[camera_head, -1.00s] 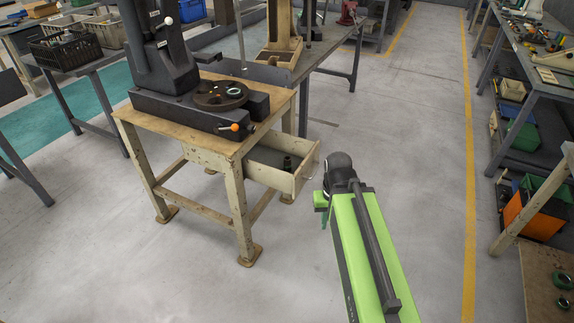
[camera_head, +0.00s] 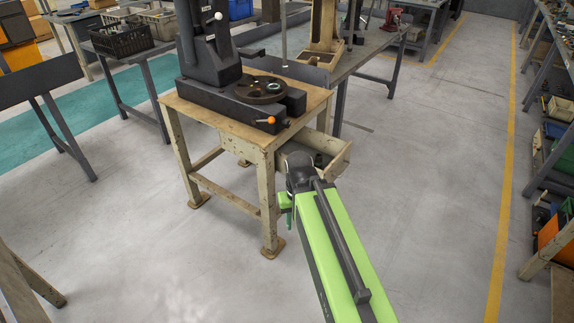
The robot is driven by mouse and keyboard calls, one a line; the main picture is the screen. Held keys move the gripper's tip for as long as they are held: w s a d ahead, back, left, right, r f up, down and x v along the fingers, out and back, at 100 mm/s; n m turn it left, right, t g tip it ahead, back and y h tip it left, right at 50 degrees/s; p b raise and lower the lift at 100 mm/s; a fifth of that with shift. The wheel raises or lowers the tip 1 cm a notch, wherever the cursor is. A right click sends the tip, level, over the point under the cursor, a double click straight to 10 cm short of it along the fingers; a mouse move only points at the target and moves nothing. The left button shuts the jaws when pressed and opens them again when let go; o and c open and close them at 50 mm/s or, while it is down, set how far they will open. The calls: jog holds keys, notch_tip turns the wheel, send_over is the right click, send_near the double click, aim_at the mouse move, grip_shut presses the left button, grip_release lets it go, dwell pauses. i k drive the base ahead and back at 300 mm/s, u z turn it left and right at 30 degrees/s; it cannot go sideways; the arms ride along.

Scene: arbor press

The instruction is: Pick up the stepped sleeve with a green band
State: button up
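I cannot make out a stepped sleeve with a green band for certain. A small dark upright piece (camera_head: 319,160) stands in the open drawer (camera_head: 341,161) under the press table; it is too small to show a band. A pale greenish ring (camera_head: 274,87) lies on the round plate of the arbor press (camera_head: 232,80). My arm hides part of the drawer. The fingers are too small and too hidden to show whether they are open.
The worn press table (camera_head: 240,133) stands left of my arm, its legs on the floor. A shelving bench (camera_head: 553,110) runs along the right, past a yellow floor line (camera_head: 504,190). The floor (camera_head: 430,170) between is clear.

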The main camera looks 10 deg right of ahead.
aim_at(318, 159)
jog(key=u, duration=1.3)
jog(key=k, duration=0.15)
jog(key=u, duration=2.5)
jog(key=k, duration=2.1)
jog(key=z, duration=1.3)
jog(key=i, duration=1.05)
